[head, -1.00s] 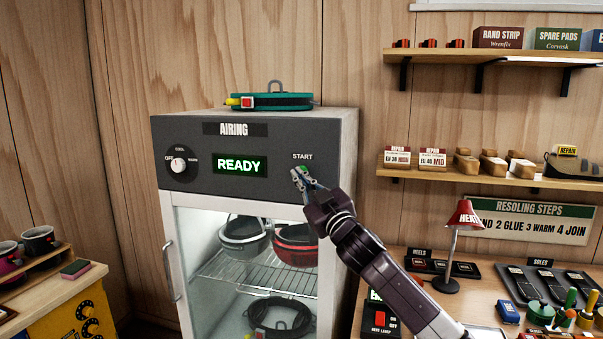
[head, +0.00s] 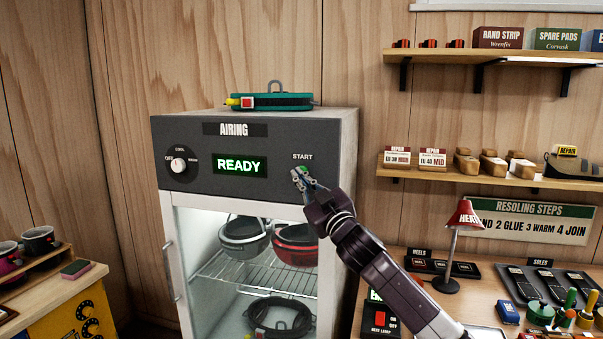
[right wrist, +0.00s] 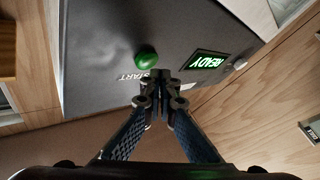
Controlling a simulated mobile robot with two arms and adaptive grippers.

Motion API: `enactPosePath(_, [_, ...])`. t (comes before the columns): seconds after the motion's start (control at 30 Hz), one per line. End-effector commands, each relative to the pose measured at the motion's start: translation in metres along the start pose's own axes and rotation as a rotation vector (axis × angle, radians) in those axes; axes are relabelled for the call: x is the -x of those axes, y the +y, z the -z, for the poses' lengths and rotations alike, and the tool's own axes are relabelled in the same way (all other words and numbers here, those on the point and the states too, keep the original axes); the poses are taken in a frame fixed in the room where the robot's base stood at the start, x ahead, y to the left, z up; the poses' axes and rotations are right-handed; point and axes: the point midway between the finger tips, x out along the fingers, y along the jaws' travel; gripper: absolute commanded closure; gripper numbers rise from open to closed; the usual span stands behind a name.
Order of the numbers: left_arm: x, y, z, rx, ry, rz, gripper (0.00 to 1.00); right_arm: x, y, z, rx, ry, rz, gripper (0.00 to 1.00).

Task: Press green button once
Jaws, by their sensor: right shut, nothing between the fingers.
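The green button (right wrist: 146,58) sits beside the START label on the dark front panel (head: 285,180) of the airing cabinet. In the head view my right gripper (head: 299,176) is in front of the button and mostly covers it; only a bit of green shows. In the right wrist view the closed fingertips (right wrist: 161,76) are near the button, a little to its side in that picture. I cannot tell whether they touch the panel. The gripper is shut and empty. The display (head: 240,165) reads READY. My left gripper is not in view.
A dial (head: 178,165) is at the panel's left. A teal belt-like item (head: 280,101) lies on the cabinet. A workbench with a red lamp (head: 464,215) stands at the right, below shelves.

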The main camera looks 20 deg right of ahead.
Motion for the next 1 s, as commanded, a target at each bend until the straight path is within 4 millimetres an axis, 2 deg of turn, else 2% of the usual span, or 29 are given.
enactPosePath(1.0, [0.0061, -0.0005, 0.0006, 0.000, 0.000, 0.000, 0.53, -0.0086, 0.0066, -0.0051, -0.001, 0.000, 0.000, 1.00])
